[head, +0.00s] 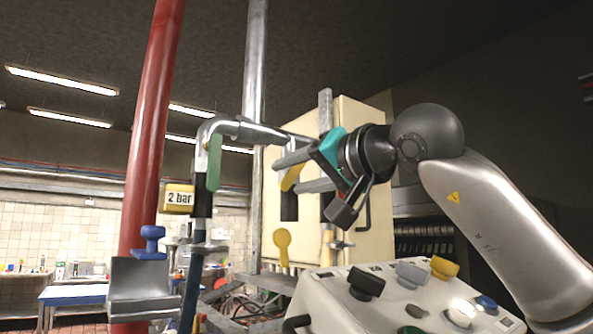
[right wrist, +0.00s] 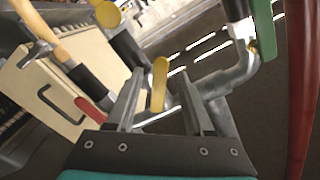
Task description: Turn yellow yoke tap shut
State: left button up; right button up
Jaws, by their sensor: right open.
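A yellow tap handle (head: 291,178) sits on the pipework in the middle of the head view, right by my right gripper (head: 274,174). In the right wrist view the same yellow handle (right wrist: 158,85) stands between the two fingers of my right gripper (right wrist: 160,76), with gaps visible on both sides. The gripper is open and is not clamped on it. A second yellow handle, with a round end (head: 282,245), hangs lower down. I cannot tell from its shape which one is the yoke tap. My left gripper is not in view.
A green handle (head: 214,162) is on the grey pipe to the left, above a "2 bar" sign (head: 179,198). A blue tap (head: 150,242) and a thick red pipe (head: 150,130) stand further left. A cream cabinet (head: 365,215) is behind; a control panel (head: 400,300) lies below.

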jog(key=shift+c, duration=0.2)
grip_shut()
dwell(0.5)
